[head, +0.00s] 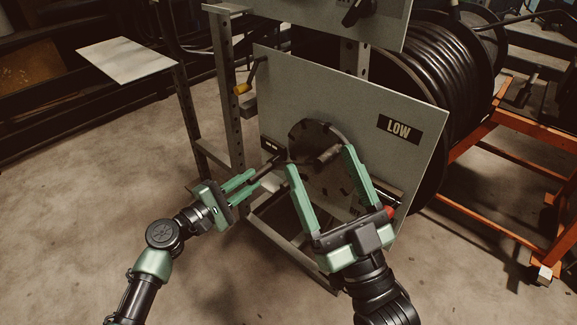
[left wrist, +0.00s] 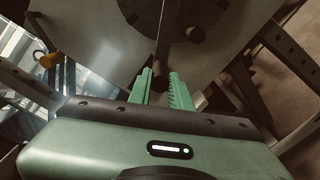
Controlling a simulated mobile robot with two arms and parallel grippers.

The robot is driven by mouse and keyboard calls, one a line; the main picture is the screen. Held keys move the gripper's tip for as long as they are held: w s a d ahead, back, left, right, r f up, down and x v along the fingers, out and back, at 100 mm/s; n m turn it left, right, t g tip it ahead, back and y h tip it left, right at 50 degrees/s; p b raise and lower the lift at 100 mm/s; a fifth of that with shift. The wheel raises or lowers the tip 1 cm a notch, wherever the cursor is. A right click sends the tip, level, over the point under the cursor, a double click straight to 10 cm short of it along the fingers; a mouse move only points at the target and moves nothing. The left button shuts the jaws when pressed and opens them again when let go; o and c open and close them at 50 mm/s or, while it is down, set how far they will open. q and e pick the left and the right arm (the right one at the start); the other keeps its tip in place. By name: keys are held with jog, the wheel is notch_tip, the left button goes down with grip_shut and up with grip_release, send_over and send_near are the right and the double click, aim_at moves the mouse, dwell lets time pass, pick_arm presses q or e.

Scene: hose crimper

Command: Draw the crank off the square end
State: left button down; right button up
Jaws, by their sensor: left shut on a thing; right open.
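I cannot tell whether this bar is part of a crank. My right gripper (head: 320,168) is open, its fingers apart in front of the disc and its dark hub (head: 326,157). No square end can be made out.
The panel carries a "LOW" label (head: 398,129). A large black hose reel (head: 440,65) stands behind it on an orange frame (head: 480,135). A steel upright (head: 226,90) and a pale plate (head: 125,60) are on the left. The floor at front left is clear.

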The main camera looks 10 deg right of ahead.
pick_arm(q)
jog(key=shift+s+a+f, duration=0.15)
jog(key=shift+a+f, duration=0.2)
jog(key=shift+a, duration=0.15)
pick_arm(e)
jog(key=shift+w, duration=0.1)
pick_arm(q)
jog(key=shift+s+a, duration=0.25)
jog(key=shift+a, duration=0.05)
pick_arm(e)
jog(key=shift+w+f, duration=0.15)
pick_arm(q)
jog(key=shift+v, duration=1.1)
jog(key=shift+r, duration=0.2)
pick_arm(e)
jog(key=shift+w+a+f+g, duration=0.2)
jog(key=shift+w+f+g, duration=0.1)
jog(key=shift+f+g, duration=0.3)
pick_arm(q)
jog(key=c, duration=1.7)
grip_release()
jog(key=shift+d+r, duration=0.1)
pick_arm(e)
jog(key=shift+d, duration=0.1)
